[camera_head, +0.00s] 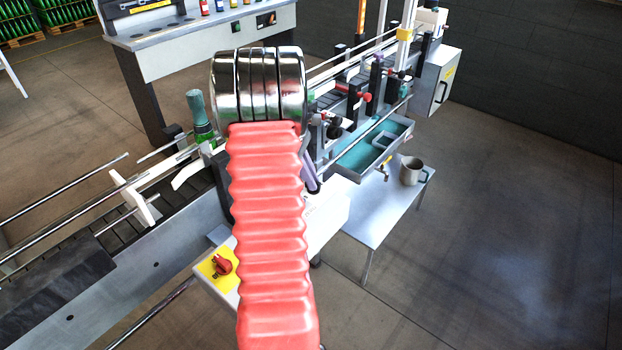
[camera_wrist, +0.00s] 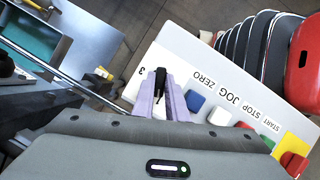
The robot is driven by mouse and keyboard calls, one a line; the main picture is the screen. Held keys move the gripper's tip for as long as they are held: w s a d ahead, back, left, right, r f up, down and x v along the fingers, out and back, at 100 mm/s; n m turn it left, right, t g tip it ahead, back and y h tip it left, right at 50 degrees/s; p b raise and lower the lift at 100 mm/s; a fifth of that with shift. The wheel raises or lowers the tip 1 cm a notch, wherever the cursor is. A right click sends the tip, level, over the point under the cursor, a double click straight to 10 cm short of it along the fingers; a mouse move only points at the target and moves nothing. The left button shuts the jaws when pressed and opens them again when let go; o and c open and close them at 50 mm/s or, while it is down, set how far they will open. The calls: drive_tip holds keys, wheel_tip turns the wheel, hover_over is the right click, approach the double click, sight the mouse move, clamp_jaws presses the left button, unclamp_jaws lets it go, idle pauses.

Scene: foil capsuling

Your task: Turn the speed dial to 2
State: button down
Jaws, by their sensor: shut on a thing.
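The speed dial (camera_wrist: 160,80) is a small black knob on the white control panel (camera_wrist: 142,100) in the wrist view. My gripper (camera_wrist: 161,96) has its two pale lilac fingers closed around the knob, one on each side. A printed 3 (camera_wrist: 142,71) shows just left of the knob. Other scale numbers are hidden or out of view, and I cannot tell the setting that the dial points to. In the head view my arm covers the dial and most of the panel; only a bit of a lilac finger (camera_head: 310,178) shows.
Blue (camera_wrist: 194,101), white (camera_wrist: 219,117) and other buttons line the panel beside my gripper. A red rotary switch (camera_head: 222,265) sits on a yellow plate. Behind stand the conveyor (camera_head: 160,240) with a green bottle (camera_head: 198,110) and a side table with a grey mug (camera_head: 411,170).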

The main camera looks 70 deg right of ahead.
drive_tip(key=m+y, duration=0.1)
drive_tip(key=m, duration=0.4)
drive_tip(key=shift+d+t+y, duration=0.2)
drive_tip(key=shift+t+y, duration=0.1)
drive_tip(key=shift+y, duration=0.1)
drive_tip(key=m+y, duration=0.1)
drive_tip(key=m, duration=0.1)
drive_tip(key=m+t, duration=0.1)
drive_tip(key=m, duration=0.2)
drive_tip(key=shift+s+d+m+y, duration=0.1)
drive_tip(key=shift+m+y, duration=0.2)
drive_tip(key=shift+y, duration=0.1)
drive_tip(key=c, duration=1.8)
unclamp_jaws()
drive_tip(key=shift+o, duration=0.2)
drive_tip(key=v, duration=1.3)
drive_tip(key=shift+r, duration=0.4)
drive_tip(key=shift+s+d, duration=0.1)
